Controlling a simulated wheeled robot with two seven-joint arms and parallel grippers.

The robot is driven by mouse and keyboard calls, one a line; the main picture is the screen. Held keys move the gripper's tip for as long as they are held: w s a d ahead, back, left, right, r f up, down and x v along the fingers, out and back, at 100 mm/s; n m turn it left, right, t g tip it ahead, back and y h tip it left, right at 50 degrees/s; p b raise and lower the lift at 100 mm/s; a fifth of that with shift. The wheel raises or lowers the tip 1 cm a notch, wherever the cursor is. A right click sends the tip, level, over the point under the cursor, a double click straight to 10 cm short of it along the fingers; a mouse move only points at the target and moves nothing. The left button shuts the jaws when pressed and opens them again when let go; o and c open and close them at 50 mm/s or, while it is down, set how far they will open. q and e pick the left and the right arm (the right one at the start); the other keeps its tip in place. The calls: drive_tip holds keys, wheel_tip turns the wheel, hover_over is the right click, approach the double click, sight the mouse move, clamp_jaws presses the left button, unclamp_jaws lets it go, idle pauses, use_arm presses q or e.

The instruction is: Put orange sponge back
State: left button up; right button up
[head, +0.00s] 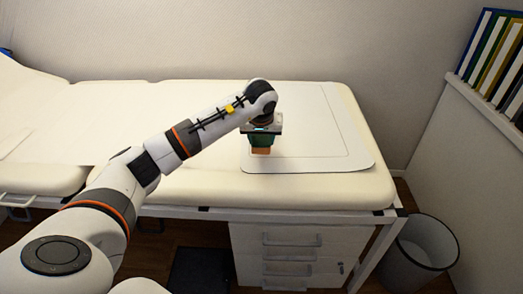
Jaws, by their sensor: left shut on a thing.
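My left gripper (262,140) is at the end of the arm coming in from the left, pointing down over the right part of the padded bed. It is shut on the orange sponge (260,151), whose lower part shows below the green fingers. The sponge is at the white mat (325,135) with a thin outlined rectangle; I cannot tell whether it touches the mat. The rest of the sponge is hidden by the gripper. My right gripper is not in view.
The cream padded bed (210,188) fills the middle. White drawers (290,244) stand under it, and a waste bin (421,250) stands at the right. A shelf of binders (488,55) is at the upper right. Much of the mat is clear.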

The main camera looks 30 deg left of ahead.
use_arm(q)
wheel_tip(320, 180, down, 4)
drive_tip(key=shift+r, duration=0.1)
drive_tip(key=shift+f, duration=0.25)
drive_tip(key=o, duration=0.9)
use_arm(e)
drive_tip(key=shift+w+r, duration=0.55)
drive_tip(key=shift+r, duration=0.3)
use_arm(q)
drive_tip(key=shift+r, duration=0.4)
drive_tip(key=p+v, duration=0.1)
drive_tip(key=v, duration=1)
drive_tip(key=shift+s+d+r, duration=0.15)
drive_tip(key=shift+r, duration=0.05)
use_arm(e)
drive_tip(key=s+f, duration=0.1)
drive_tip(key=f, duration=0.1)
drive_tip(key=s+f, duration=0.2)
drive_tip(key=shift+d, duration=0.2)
